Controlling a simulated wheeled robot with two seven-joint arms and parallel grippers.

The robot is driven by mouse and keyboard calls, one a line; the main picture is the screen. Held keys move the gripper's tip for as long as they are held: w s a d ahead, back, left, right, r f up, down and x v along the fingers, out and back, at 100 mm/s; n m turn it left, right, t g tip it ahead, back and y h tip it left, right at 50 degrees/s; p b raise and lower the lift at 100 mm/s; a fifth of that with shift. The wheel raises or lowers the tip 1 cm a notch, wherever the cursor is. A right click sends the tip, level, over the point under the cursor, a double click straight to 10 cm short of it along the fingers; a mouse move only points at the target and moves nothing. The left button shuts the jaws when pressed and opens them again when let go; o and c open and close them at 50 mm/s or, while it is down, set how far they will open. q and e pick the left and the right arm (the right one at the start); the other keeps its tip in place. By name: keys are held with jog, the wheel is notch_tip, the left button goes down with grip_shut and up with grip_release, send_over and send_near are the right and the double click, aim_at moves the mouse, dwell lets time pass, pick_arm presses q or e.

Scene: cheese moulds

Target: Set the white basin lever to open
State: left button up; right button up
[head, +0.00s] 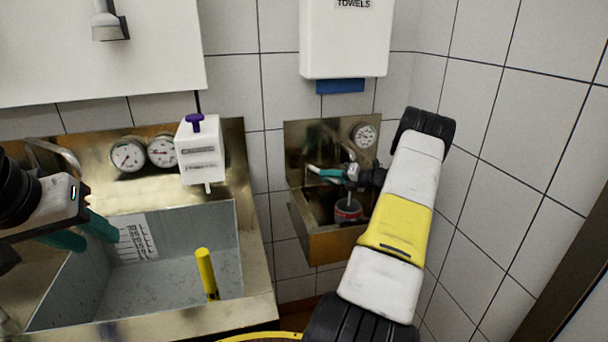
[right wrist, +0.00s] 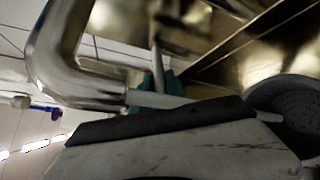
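The small steel basin (head: 330,245) hangs on the tiled wall right of the large sink. My right gripper (head: 324,172) reaches over it, its teal fingertips beside a thin pale piece (head: 312,168) that may be the lever. In the right wrist view, the teal fingertips (right wrist: 157,84) lie around or beside a thin pale rod (right wrist: 157,58), close to a bent steel spout (right wrist: 52,60). The dark gripper body hides much, so I cannot tell the lever's position or whether the fingers grip it. My left gripper (head: 82,232) is open and empty over the large sink's left side.
The large steel sink (head: 262,290) holds a yellow standpipe (head: 206,273). Two gauges (head: 128,155) and a white box with a purple knob (head: 199,150) are behind it. A red-banded grey cup (head: 348,211) stands in the small basin. A towel dispenser (head: 345,35) hangs above.

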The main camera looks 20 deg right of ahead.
jog(key=o, duration=0.3)
jog(key=shift+s, duration=0.1)
jog(key=v, duration=0.7)
jog(key=shift+s+d, duration=0.2)
jog(key=shift+s, duration=0.05)
